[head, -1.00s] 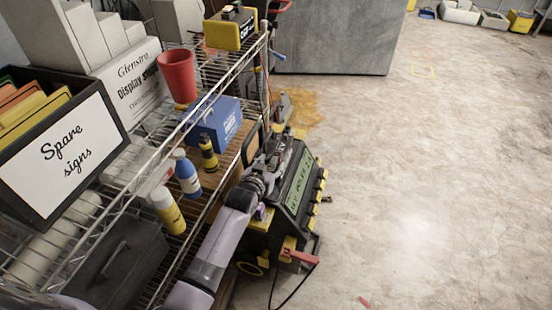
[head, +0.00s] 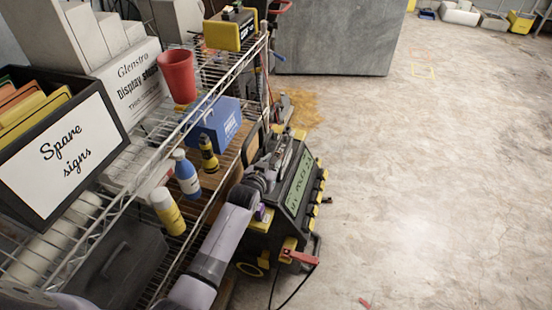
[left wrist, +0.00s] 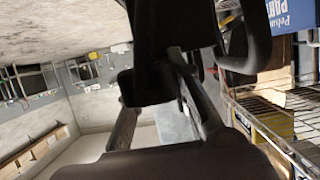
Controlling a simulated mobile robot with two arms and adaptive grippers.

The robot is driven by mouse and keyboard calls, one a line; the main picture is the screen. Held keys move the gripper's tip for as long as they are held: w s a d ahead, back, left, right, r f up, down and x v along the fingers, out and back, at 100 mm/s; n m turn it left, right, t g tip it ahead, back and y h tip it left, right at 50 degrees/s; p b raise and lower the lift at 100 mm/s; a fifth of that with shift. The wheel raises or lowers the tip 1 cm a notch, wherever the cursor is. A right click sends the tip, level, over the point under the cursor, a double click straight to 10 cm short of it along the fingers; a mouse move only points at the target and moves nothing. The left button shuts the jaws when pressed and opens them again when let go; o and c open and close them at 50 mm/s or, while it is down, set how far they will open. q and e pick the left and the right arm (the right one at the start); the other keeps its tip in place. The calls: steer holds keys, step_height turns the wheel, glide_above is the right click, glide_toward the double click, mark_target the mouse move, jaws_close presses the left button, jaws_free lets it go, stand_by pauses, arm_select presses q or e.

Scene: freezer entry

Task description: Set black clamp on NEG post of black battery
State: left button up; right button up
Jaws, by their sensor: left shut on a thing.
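My left gripper (head: 284,150) reaches over the upper edge of a black machine with yellow corners and a green lettered panel (head: 297,182). It is shut on a dark thing that appears to be the black clamp (left wrist: 170,50), which fills the middle of the left wrist view between the grey fingers. The clamp's jaws and what they touch are hidden or too dark to tell. A red clamp (head: 300,256) sits at the machine's lower front corner. I cannot make out the black battery or its NEG post for certain. My right gripper is not in view.
A wire shelf (head: 105,225) stands close on the left, with a blue box (head: 213,122), a red cup (head: 177,76), bottles (head: 187,173) and a sign bin (head: 62,150). A black cable (head: 273,288) hangs to the floor. The concrete floor (head: 440,170) on the right is mostly clear.

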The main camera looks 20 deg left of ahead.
arm_select(q)
steer(key=shift+r, duration=0.15)
jaws_close()
steer(key=shift+r, duration=0.2)
step_height(320, 180, up, 19)
steer(key=p, duration=0.2)
step_height(320, 180, up, 4)
steer(key=p, duration=0.5)
glide_above(272, 164)
steer(key=shift+r, duration=0.2)
stand_by(0.4)
